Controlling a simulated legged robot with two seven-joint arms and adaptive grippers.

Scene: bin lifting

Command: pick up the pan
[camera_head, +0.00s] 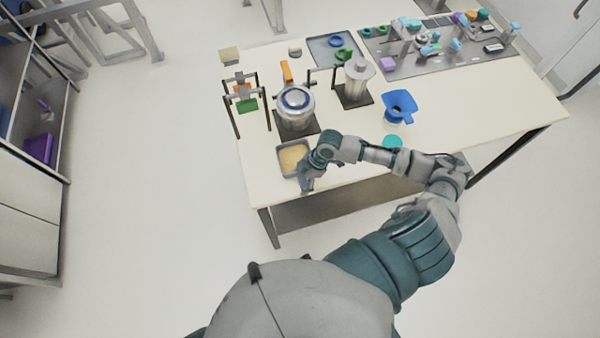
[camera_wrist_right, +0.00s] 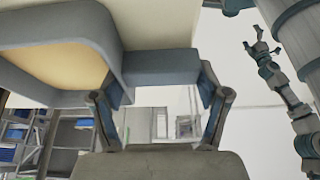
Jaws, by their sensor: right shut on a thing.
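The pan (camera_head: 281,162) is a grey, rounded-square dish with a tan inside, at the near left corner of the table. My right gripper (camera_head: 306,186) is at its near side, shut on the short grey handle. In the right wrist view the pan (camera_wrist_right: 112,42) fills the upper left, and its blocky handle sits between the two fingers of my right gripper (camera_wrist_right: 160,92). Whether the pan touches the table is not clear. My left gripper (camera_wrist_right: 262,47) shows small in the right wrist view, away from the pan, with fingers apart; the head view does not show it.
On the cream table (camera_head: 440,105), a lidded silver pot (camera_head: 296,108) stands just behind the pan. A silver jug (camera_head: 357,80), a blue funnel-like vessel (camera_head: 400,105) and a teal disc (camera_head: 393,141) lie farther right. Floor left of the table is free.

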